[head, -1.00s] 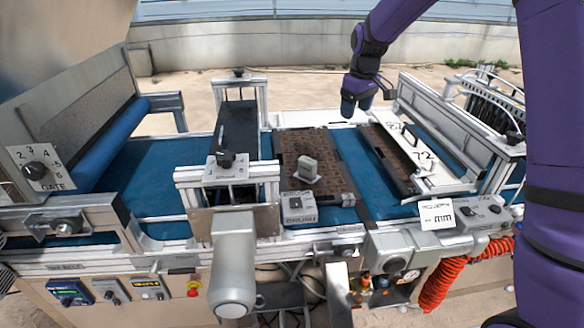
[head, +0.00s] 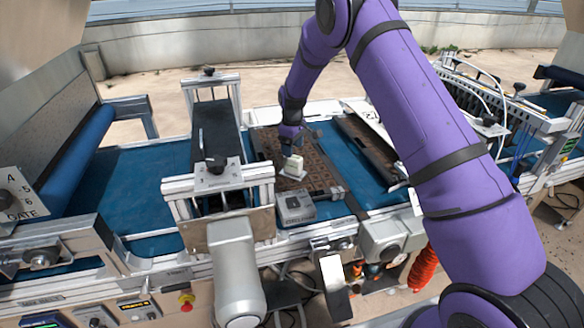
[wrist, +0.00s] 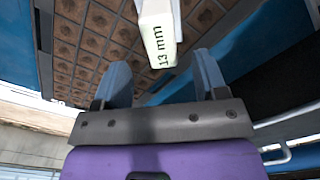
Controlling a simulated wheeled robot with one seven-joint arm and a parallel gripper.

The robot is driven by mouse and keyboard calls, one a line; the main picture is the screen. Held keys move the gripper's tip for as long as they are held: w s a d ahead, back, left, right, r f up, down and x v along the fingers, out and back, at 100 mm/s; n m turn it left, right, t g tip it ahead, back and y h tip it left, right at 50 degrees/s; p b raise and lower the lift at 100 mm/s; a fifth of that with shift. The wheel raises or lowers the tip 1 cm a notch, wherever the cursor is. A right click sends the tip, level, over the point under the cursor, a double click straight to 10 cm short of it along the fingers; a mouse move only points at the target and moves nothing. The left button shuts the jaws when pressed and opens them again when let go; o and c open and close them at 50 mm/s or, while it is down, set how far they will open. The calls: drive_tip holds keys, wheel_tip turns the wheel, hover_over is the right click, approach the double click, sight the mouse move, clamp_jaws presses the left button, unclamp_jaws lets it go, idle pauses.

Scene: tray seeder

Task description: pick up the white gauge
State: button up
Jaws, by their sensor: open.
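The white gauge (head: 293,167) stands on the brown cell tray (head: 327,176), in the middle of the blue belt. In the wrist view the gauge (wrist: 158,38) is a pale block marked "13 mm", seen at the top centre, beyond my fingertips. My gripper (head: 291,146) is at the far side of the gauge and just above it in the head view. In the wrist view my gripper (wrist: 161,72) has its two blue fingers spread, with nothing held between them. The gauge's lower part is out of the wrist picture.
A dark roller frame (head: 217,130) crosses the belt left of the tray. A second brown tray (head: 366,146) lies to the right. The blue belt (head: 140,180) at left is bare.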

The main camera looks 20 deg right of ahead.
sight(293, 162)
drive_tip(key=shift+s+d+f, duration=0.1)
drive_tip(key=shift+s+f, duration=0.05)
drive_tip(key=shift+f, duration=3.15)
drive_tip(key=c, duration=1.2)
drive_tip(key=shift+r, duration=0.1)
